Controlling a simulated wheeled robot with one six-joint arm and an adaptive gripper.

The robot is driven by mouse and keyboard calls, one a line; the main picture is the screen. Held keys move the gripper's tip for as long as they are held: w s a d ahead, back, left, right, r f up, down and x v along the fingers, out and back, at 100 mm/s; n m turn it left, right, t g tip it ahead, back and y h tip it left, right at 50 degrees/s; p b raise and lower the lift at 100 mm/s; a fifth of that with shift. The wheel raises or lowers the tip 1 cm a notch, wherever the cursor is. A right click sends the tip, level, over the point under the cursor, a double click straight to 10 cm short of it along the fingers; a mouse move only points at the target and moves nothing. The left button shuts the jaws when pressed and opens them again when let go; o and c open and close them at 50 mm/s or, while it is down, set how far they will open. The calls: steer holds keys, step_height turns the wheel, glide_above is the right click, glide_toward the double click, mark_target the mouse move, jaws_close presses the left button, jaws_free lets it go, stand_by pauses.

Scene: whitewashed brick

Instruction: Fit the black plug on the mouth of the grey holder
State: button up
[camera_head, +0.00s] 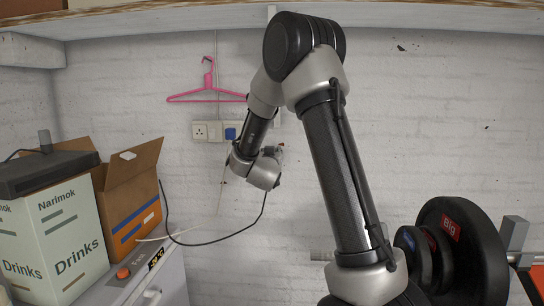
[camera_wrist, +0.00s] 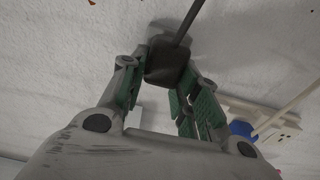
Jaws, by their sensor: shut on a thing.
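The black plug (camera_wrist: 166,64) is a dark block with a cable rising from it in the wrist view. My gripper (camera_wrist: 164,72) is shut on it, with a green-padded finger on each side. In the head view my wrist hides most of the gripper (camera_head: 272,152) and the plug; they are up near the brick wall, right of the sockets. A black cable (camera_head: 240,232) hangs below my wrist and loops left. I cannot clearly make out the grey holder or its mouth in either view.
White wall sockets (camera_head: 200,131) with a blue plug (camera_head: 230,133) sit left of my wrist. A pink hanger (camera_head: 207,90) hangs above them. A cardboard box (camera_head: 128,200) and a Narimok carton (camera_head: 62,235) stand at left by a grey appliance (camera_head: 140,275). Black weight discs (camera_head: 460,255) stand at right.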

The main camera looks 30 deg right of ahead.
steer(key=shift+w+d, duration=0.2)
steer(key=shift+w, duration=0.1)
steer(key=o, duration=1.1)
steer(key=v, duration=1.2)
